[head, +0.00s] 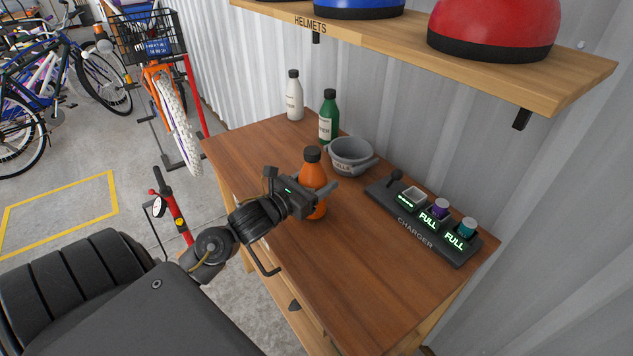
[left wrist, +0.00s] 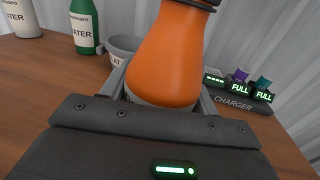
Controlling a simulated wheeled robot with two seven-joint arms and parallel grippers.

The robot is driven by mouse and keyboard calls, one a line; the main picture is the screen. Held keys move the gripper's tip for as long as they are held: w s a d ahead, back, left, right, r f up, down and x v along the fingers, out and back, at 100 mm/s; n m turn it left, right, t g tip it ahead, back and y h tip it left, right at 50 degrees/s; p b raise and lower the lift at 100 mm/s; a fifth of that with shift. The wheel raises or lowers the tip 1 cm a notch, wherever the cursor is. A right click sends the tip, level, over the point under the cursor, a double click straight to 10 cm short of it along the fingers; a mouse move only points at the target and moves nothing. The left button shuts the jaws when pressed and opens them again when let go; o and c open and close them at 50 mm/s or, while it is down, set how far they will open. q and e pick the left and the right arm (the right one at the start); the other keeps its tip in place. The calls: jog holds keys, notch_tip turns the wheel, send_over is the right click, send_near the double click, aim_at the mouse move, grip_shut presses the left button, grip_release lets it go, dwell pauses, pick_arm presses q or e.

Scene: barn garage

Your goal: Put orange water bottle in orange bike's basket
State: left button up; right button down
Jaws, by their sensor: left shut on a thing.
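The orange water bottle (head: 312,174) with a black cap stands upright on the wooden table in the head view. My left gripper (head: 318,190) is shut around its body, and the bottle also fills the middle of the left wrist view (left wrist: 168,62) between the fingers. I cannot tell whether its base touches the table. The orange bike (head: 158,85) stands on the floor at the upper left of the head view. Its black wire basket (head: 148,38) with a blue plate is at the front, well away from the gripper. My right gripper is not in view.
On the table (head: 270,145) stand a white bottle (head: 294,98), a green bottle (head: 328,118), a grey bowl (head: 351,156) and a charger (head: 425,220). A shelf (head: 480,68) with helmets hangs above. A red floor pump (head: 172,205) stands left of the table. Floor between table and bikes looks mostly clear.

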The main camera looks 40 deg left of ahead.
pick_arm(q)
jog(key=shift+f, duration=0.4)
jog(key=shift+f, duration=0.1)
jog(key=shift+f, duration=0.1)
jog(key=o, duration=1.3)
